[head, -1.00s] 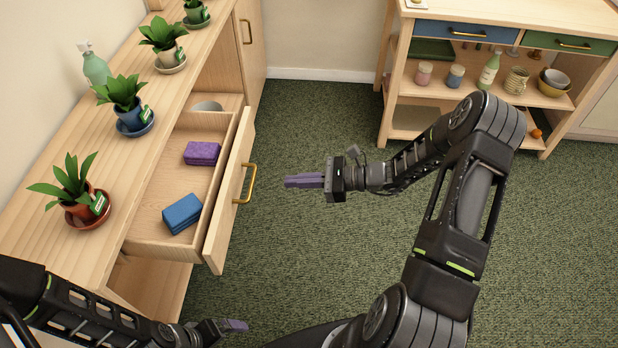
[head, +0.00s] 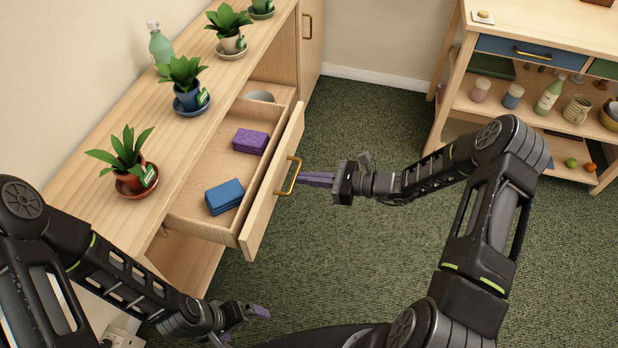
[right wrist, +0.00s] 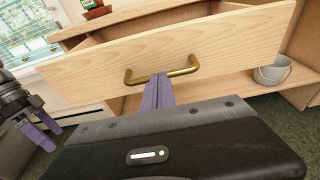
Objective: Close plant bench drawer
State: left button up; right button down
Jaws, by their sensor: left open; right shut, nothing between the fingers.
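The plant bench (head: 180,125) runs along the left wall, and its drawer (head: 272,190) stands pulled out. The drawer holds a purple folded cloth (head: 250,142) and a blue one (head: 225,196). The drawer front has a brass handle (head: 289,178), also seen in the right wrist view (right wrist: 162,76). My right gripper (head: 304,179) is shut and empty, its fingertips at or very near the handle; I cannot tell whether they touch. In the right wrist view its fingers (right wrist: 158,82) point at the handle's middle. My left gripper (head: 262,312) is open, low in front of the bench, apart from the drawer.
Potted plants (head: 127,165) and a green bottle (head: 160,47) stand on the bench top. A grey bucket (right wrist: 272,70) sits on the bench's lower shelf. A shelf unit (head: 540,85) stands at the back right. Green carpet (head: 390,130) between them is clear.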

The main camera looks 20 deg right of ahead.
aim_at(280, 167)
jog(key=r+b+x, duration=0.1)
jog(key=b+x, duration=0.1)
jog(key=x, duration=0.4)
jog(key=r+b+x, duration=0.1)
jog(key=b+x, duration=0.1)
jog(key=x, duration=0.4)
jog(key=a+r+b+x, duration=0.1)
jog(key=r+b+x, duration=0.1)
jog(key=x, duration=0.5)
jog(key=shift+w+f+b, duration=0.1)
jog(key=shift+b, duration=0.4)
jog(key=shift+w+a, duration=0.2)
jog(key=shift+a, duration=0.1)
pick_arm(q)
notch_tip(280, 167, down, 7)
jog(key=shift+f, duration=0.2)
pick_arm(e)
jog(key=shift+w+a+r, duration=0.1)
jog(key=shift+r, duration=0.2)
pick_arm(q)
jog(key=shift+s, duration=0.1)
pick_arm(e)
jog(key=shift+a+r, duration=0.1)
pick_arm(q)
jog(key=shift+r, duration=0.1)
